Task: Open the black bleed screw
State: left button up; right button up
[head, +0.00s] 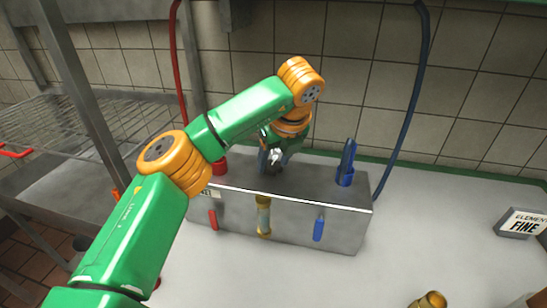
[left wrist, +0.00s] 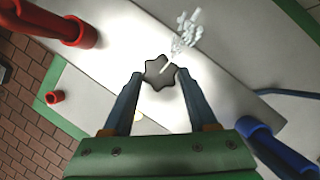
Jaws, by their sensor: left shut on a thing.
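The black bleed screw (left wrist: 159,73) is a dark star-shaped knob with a white line on it, on top of the metal box (head: 290,222). My left gripper (left wrist: 160,74) has one finger on each side of the knob and is shut on it. In the head view the left gripper (head: 273,160) reaches down to the box top, and the arm hides most of the knob. A white spray (left wrist: 187,30) shows just beyond the knob in the left wrist view. My right gripper is not in view.
A red hose fitting (head: 219,166) stands left on the box and a blue one (head: 346,165) right. Red (head: 213,220) and blue (head: 318,229) handles and a brass sight tube (head: 263,216) are on the front. A "FINE" sign (head: 524,223) lies right on the counter. A wire rack (head: 85,125) is left.

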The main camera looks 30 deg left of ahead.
aim_at(280, 181)
pick_arm(q)
jog(key=shift+w+n, duration=0.1)
jog(key=shift+n, duration=0.4)
jog(key=o, duration=1.4)
jog(key=v, duration=0.7)
jog(key=shift+r+p, duration=0.1)
jog(key=shift+p, duration=0.3)
